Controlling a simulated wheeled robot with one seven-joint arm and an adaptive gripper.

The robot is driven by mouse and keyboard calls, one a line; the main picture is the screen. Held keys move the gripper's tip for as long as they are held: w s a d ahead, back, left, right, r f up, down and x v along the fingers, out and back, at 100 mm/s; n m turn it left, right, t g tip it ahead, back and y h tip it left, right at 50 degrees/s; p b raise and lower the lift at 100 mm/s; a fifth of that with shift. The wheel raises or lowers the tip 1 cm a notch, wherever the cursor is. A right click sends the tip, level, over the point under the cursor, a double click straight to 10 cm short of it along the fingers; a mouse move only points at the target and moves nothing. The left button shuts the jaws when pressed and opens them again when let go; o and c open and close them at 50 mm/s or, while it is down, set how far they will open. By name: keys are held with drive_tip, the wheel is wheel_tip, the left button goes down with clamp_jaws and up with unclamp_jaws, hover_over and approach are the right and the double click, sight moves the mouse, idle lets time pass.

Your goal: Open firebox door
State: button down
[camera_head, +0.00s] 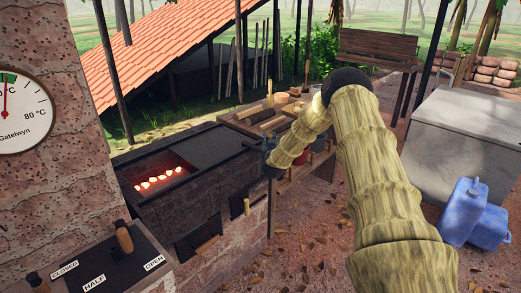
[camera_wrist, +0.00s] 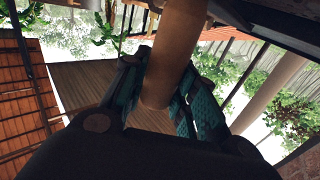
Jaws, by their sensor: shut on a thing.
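The brick firebox (camera_head: 160,215) stands left of centre in the head view, with glowing embers (camera_head: 158,181) in its open top. Two dark metal doors show on its front, one with a wooden handle (camera_head: 207,243) and a smaller one with an upright wooden handle (camera_head: 246,206). My gripper (camera_head: 266,150) is at the far right corner of the firebox top, small and dark there. In the wrist view, my gripper (camera_wrist: 165,88) is shut on a thick brown wooden handle (camera_wrist: 176,50), with a finger on each side. I cannot tell which part that handle belongs to.
A dial (camera_head: 22,113) on a brick wall and a lever panel (camera_head: 118,262) are at the left. A wooden bench (camera_head: 290,180) stands beside my gripper. A grey box (camera_head: 463,140) and blue cans (camera_head: 468,212) are at the right. Leaf-strewn ground between is clear.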

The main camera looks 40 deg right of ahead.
drive_tip(key=shift+d+f, duration=0.1)
drive_tip(key=shift+d, duration=0.85)
drive_tip(key=c, duration=1.1)
unclamp_jaws()
drive_tip(key=shift+w+a, duration=0.1)
drive_tip(key=v, duration=1.2)
